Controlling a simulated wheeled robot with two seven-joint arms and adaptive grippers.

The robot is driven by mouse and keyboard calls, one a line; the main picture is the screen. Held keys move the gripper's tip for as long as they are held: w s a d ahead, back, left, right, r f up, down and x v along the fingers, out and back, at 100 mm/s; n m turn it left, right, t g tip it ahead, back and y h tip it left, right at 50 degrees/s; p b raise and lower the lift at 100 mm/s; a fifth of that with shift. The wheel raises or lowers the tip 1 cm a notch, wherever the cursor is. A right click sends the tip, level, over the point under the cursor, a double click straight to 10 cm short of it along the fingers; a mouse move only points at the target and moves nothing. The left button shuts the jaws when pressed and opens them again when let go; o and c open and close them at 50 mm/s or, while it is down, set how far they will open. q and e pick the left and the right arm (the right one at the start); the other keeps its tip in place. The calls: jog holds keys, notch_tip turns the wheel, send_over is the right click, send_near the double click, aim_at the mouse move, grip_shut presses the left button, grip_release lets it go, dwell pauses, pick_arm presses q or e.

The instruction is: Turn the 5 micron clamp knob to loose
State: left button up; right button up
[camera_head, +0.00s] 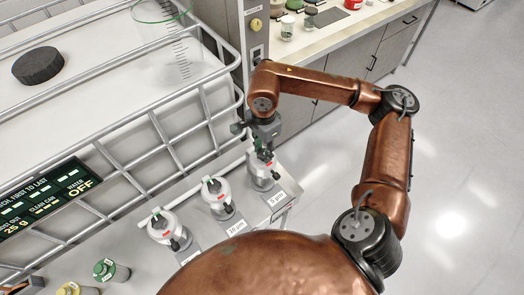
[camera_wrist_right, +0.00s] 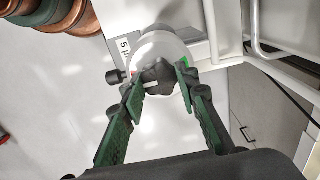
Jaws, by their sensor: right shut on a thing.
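The 5 micron clamp (camera_head: 261,180) is a grey-white round housing on a metal shelf, behind its label "5 µm" (camera_head: 277,199). My right gripper (camera_head: 265,151) reaches down onto its top. In the right wrist view, its green-padded fingers (camera_wrist_right: 157,80) are shut on the dark lobed knob (camera_wrist_right: 157,74), one finger on each side. The white housing (camera_wrist_right: 158,45) shows behind the knob, with a bit of red at its left and green at its right. The knob's pointer setting is hard to read. My left gripper is out of view.
The 10 µm clamp (camera_head: 217,193) and a further similar clamp (camera_head: 165,229) stand in a row to the left. A metal cage rail (camera_head: 160,130) runs close behind. A display panel (camera_head: 45,200) reads "OFF". Green-topped (camera_head: 104,269) and yellow-topped jars stand lower left.

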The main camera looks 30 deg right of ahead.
aim_at(263, 152)
dwell(0.5)
jog(key=o, duration=1.1)
jog(key=shift+o, duration=0.2)
jog(key=shift+r, duration=0.15)
notch_tip(263, 152, up, 12)
